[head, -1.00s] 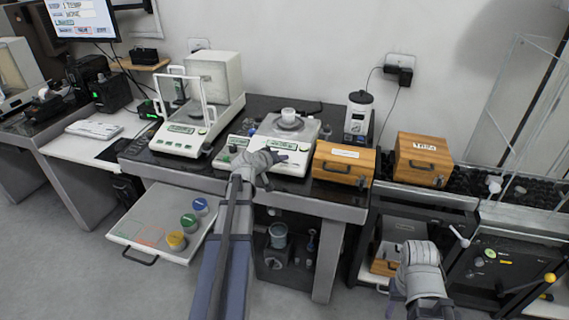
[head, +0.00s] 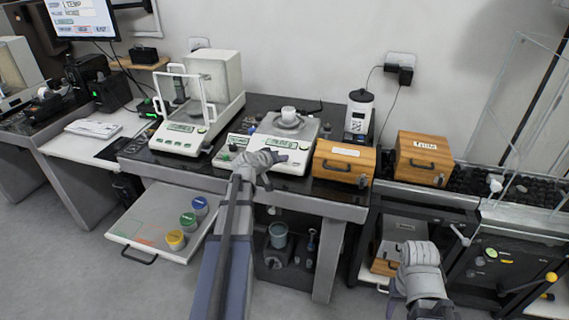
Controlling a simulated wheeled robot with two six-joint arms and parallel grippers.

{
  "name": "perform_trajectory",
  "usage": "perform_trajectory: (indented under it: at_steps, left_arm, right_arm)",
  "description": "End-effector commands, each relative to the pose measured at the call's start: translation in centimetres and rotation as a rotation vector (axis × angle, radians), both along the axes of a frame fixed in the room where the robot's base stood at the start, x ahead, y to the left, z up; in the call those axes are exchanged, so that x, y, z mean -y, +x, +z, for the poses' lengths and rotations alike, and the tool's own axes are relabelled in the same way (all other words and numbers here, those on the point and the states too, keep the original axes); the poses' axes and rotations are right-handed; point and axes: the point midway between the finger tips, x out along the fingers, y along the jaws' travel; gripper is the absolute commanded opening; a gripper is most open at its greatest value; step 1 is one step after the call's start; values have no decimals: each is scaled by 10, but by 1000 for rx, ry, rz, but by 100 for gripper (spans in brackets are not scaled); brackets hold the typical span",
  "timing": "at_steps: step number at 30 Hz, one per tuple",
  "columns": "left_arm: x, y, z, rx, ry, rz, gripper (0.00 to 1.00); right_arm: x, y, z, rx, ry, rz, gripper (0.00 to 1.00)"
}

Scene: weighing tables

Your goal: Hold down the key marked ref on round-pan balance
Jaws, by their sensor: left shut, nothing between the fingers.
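The fingers cover part of the panel, so the key marked ref cannot be made out. I cannot tell whether the fingertips touch a key. My right arm (head: 420,270) is low at the lower right, in front of the bench; its fingers cannot be made out clearly.
A balance with a glass draft shield (head: 178,138) stands left. Wooden boxes (head: 343,163) and (head: 423,158) stand right, the first close beside the round-pan balance. An open drawer (head: 140,222) holds several coloured-lid jars.

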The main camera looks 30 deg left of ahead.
Motion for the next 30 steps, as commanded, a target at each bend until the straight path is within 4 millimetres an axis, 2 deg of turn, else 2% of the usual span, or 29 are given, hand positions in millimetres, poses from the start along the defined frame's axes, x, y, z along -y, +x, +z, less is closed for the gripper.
perform_trajectory:
  at_steps: [30]
  left_arm:
    - [0, 2, -7, 0, 0, 0, 0]
  right_arm:
    - [0, 0, -7, 0, 0, 0, 50]
